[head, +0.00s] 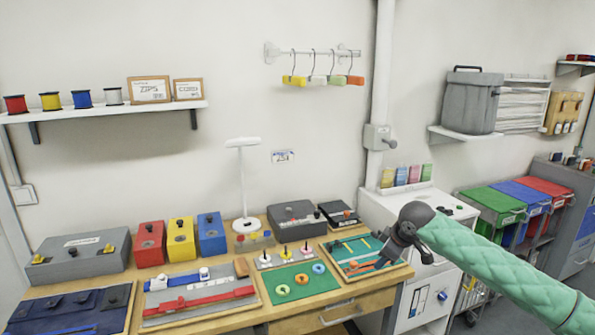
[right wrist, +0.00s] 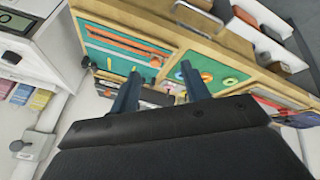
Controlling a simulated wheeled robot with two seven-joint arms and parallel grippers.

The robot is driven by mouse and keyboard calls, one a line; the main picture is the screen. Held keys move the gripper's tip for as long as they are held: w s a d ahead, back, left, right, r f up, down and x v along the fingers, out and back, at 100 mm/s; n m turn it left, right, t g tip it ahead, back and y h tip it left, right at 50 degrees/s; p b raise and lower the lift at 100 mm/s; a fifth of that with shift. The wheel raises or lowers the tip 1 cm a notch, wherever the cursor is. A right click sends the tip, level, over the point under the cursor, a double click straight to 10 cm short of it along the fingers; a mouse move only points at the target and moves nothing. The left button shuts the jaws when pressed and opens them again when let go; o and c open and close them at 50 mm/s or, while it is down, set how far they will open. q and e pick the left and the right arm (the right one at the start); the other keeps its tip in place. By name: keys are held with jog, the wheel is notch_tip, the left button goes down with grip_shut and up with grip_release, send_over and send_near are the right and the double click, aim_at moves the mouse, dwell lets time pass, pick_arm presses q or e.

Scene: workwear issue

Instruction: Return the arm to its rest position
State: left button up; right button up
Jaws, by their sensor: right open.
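My right arm (head: 500,268), in a quilted mint-green sleeve, reaches in from the right in the head view. Its dark right gripper (head: 384,250) is over the right end of the wooden workbench, by the green tray of tools (head: 352,246). In the right wrist view the two dark fingers (right wrist: 160,88) stand apart with nothing between them. The tool tray (right wrist: 122,45) and the bench show beyond them. I cannot tell the exact height above the bench. My left gripper is not in view.
The bench holds a green mat (head: 300,288) with rings, red, yellow and blue boxes (head: 180,241), and a white lamp (head: 243,185). A white cabinet (head: 425,290) stands right of the bench. Coloured bins (head: 492,205) are further right. Open air lies above the bench.

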jog(key=w+a+r+m+t+h, duration=0.1)
jog(key=w+r+t, duration=0.3)
jog(key=r, duration=0.3)
jog(key=s+a+f+m+g, duration=0.15)
jog(key=s+f, duration=0.45)
jog(key=f, duration=0.6)
jog(key=s+a+f+m+h, duration=0.1)
jog(key=s+f+m, duration=0.2)
jog(key=s+f, duration=0.6)
jog(key=s+a+f+m+g, duration=0.15)
jog(key=s+f, duration=0.25)
jog(key=f, duration=1)
jog(key=s+a+f+g, duration=0.1)
jog(key=s+f, duration=0.6)
jog(key=s, duration=0.5)
jog(key=s+a+f+m+g, duration=0.1)
jog(key=s+f+g, duration=0.1)
jog(key=s+f, duration=0.5)
jog(key=s+a+f+m+g, duration=0.1)
jog(key=s+f, duration=0.7)
jog(key=s, duration=0.8)
jog(key=shift+s+a+g+y, duration=0.35)
jog(key=shift+a+g+y, duration=0.05)
jog(key=shift+a+g, duration=0.1)
